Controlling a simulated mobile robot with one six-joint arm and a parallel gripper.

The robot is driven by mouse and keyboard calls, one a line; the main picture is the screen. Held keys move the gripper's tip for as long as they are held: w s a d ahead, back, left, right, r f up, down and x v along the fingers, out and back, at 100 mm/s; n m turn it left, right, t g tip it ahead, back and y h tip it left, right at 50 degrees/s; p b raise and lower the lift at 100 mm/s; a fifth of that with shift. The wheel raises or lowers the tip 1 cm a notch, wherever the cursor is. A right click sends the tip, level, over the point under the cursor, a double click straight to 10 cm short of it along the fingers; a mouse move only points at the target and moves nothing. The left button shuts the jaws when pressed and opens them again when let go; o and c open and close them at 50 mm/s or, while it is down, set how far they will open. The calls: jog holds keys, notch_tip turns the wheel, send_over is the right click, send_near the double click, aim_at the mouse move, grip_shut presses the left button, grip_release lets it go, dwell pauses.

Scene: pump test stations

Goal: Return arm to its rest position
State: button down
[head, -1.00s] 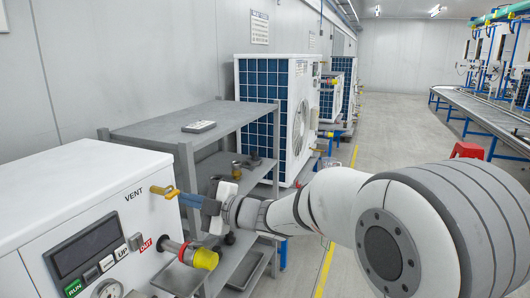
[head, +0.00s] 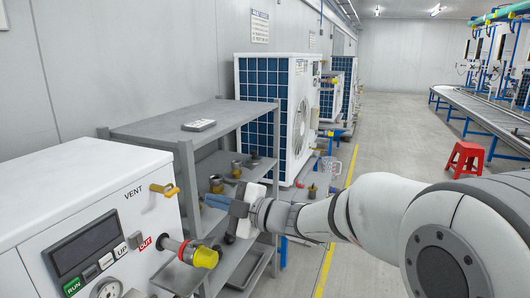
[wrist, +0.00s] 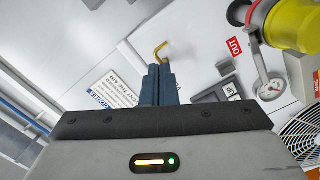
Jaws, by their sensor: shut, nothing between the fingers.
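My gripper (head: 208,201) is shut and empty. In the head view it is right of the white test station (head: 90,215), in front of the grey shelf. The yellow vent handle (head: 165,189) on the station's side is apart from my fingers, to their left. In the wrist view my blue fingertips (wrist: 158,70) are pressed together, and the yellow handle (wrist: 160,50) shows just beyond them with a gap. The yellow-capped outlet (head: 200,256) sticks out below, by the red OUT label.
A grey shelf (head: 160,130) with several fittings stands close behind my gripper. White units with blue fins (head: 257,110) stand beyond it. A red stool (head: 466,158) is on the floor at right, near a conveyor (head: 480,108). The aisle floor between is clear.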

jog(key=w+d+f+m+t+h, duration=0.1)
jog(key=w+d+m+t+h, duration=0.2)
jog(key=d+m+t+h, duration=0.5)
jog(key=s+d+f+m+g+h, duration=0.2)
jog(key=d+f+m+h, duration=0.15)
jog(key=d, duration=0.35)
jog(key=s+d+f+m+g+h, duration=0.2)
jog(key=d+m+h, duration=0.25)
jog(key=d, duration=0.25)
jog(key=s+d+f+m+g, duration=0.2)
jog(key=s+f+m+g, duration=0.2)
jog(key=s, duration=0.6)
jog(key=s+d+f+m+g, duration=0.2)
jog(key=s+f+m+g, duration=0.2)
jog(key=s, duration=0.6)
jog(key=shift+s+m+g, duration=0.3)
jog(key=shift+s+g, duration=0.05)
jog(key=shift+g, duration=0.15)
jog(key=shift+f, duration=0.1)
